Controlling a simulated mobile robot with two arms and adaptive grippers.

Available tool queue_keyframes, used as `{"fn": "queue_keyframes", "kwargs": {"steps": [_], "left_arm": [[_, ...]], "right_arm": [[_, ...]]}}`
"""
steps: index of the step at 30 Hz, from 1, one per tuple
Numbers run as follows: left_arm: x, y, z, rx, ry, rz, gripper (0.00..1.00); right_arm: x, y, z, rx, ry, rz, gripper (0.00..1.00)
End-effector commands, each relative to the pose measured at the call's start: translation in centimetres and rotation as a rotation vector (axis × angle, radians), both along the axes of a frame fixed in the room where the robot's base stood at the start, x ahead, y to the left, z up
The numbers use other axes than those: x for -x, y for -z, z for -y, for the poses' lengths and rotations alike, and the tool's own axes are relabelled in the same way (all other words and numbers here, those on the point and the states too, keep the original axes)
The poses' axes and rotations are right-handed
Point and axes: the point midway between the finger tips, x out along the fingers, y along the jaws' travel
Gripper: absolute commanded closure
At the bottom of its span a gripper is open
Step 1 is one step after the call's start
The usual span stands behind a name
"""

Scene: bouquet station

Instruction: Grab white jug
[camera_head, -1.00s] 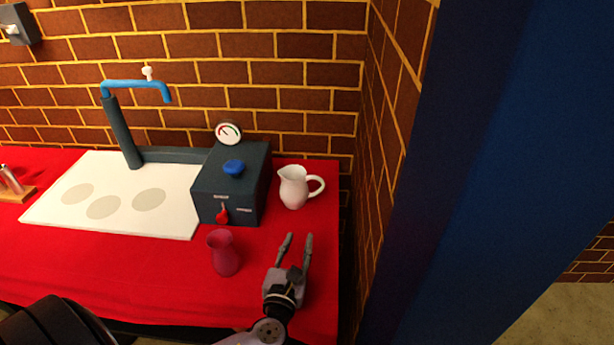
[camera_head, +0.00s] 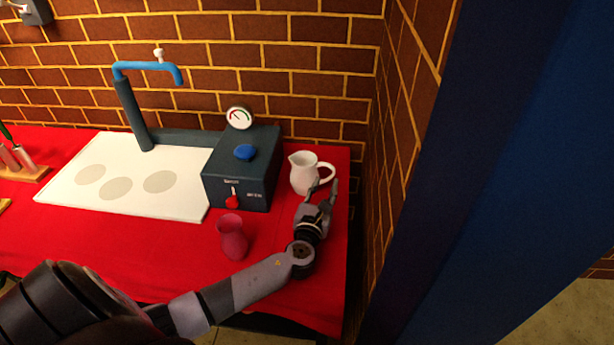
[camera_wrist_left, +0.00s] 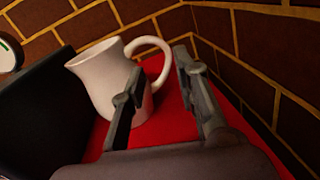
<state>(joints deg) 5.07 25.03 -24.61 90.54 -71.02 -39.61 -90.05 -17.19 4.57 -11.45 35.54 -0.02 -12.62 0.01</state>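The white jug (camera_head: 303,173) stands upright on the red-covered table, right of the dark box, with its handle to the right. My left gripper (camera_head: 323,189) is open just in front of the jug, toward its handle side. In the left wrist view the jug (camera_wrist_left: 100,77) is just beyond the fingers, and its handle shows above the gap between the open fingers (camera_wrist_left: 160,95). One finger overlaps the jug's body in that view. Whether it touches cannot be told. My right gripper is not in view.
The dark box (camera_head: 238,182) with a blue knob, red lever and gauge stands close left of the jug. A dark red vase (camera_head: 232,238) stands in front. A white board (camera_head: 125,203) lies left. A brick wall (camera_head: 330,90) rises behind and right.

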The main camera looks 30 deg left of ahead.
Motion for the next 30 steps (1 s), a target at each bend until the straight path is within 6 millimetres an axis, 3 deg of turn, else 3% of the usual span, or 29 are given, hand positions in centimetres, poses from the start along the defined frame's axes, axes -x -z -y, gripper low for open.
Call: {"fn": "queue_keyframes", "kwargs": {"steps": [9, 17, 30], "left_arm": [[-4.2, -0.3, -1.1, 0.0, 0.0, 0.001, 0.71], [-4.6, -0.2, -1.2, 0.0, 0.001, 0.0, 0.71], [-4.5, -0.2, -1.2, 0.0, 0.0, 0.0, 0.99]], "right_arm": [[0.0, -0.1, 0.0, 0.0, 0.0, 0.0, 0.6], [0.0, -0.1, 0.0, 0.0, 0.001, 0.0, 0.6], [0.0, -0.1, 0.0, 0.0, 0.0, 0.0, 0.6]]}}
